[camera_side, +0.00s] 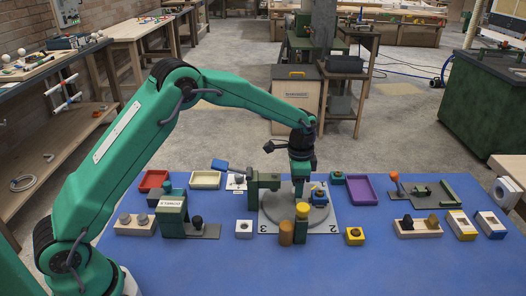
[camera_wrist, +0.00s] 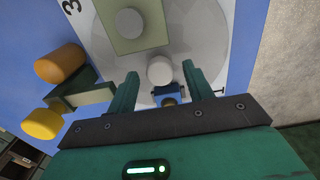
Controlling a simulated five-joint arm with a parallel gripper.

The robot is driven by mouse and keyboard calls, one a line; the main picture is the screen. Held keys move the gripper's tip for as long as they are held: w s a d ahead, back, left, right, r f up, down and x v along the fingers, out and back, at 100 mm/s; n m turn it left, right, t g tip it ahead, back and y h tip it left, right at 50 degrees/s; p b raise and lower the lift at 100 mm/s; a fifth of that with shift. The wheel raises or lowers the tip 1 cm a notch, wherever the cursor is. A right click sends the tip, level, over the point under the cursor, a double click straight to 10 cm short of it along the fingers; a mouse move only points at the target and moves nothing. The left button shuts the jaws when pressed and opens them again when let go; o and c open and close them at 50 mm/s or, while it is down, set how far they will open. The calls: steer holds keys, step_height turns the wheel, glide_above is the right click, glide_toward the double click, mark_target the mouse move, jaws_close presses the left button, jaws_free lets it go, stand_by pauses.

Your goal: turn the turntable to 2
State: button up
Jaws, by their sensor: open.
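The turntable is a grey disc (camera_side: 278,208) on a light square plate (camera_side: 328,219). In the side view the plate shows a 3 at front left and a 2 at front right. The wrist view shows the disc (camera_wrist: 203,30), a 3 at upper left and a 1 at right. A square block with a grey knob (camera_wrist: 130,23) and a blue piece (camera_wrist: 170,91) sit on the disc. My gripper (camera_wrist: 160,72) is open, its fingers apart on either side of the peg in the picture; contact cannot be told.
An orange cylinder (camera_side: 286,233) and a yellow-topped green post (camera_side: 302,210) stand at the plate's front. A green fixture (camera_side: 264,182) is at left, a purple tray (camera_side: 361,190) at right. Bare blue tabletop lies in front.

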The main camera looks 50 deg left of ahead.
steer(key=shift+f, duration=0.2)
jaws_close()
